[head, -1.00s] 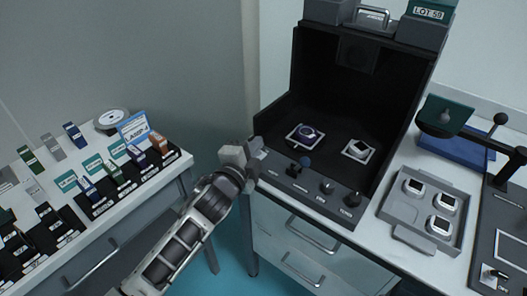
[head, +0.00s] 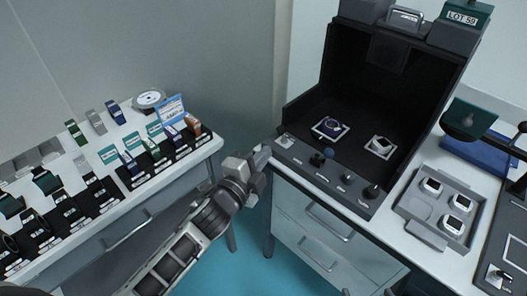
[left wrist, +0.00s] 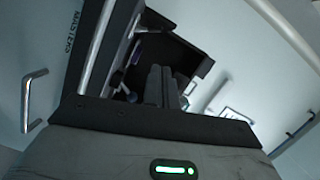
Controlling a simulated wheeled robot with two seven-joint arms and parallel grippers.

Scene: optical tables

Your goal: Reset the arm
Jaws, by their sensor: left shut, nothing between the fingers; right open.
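My left arm comes in from the bottom of the head view. Its gripper (head: 262,154) is shut and empty. It is at the front left corner of the black open-front box (head: 312,172), by its control panel; I cannot tell whether they touch. In the left wrist view the closed fingers (left wrist: 162,86) point toward a dark opening. My right gripper is not in view.
A grey tray (head: 418,209) with several white watch pieces lies to the right. A left table (head: 150,205) carries rows of watch straps. Teal floor (head: 255,235) shows between the tables.

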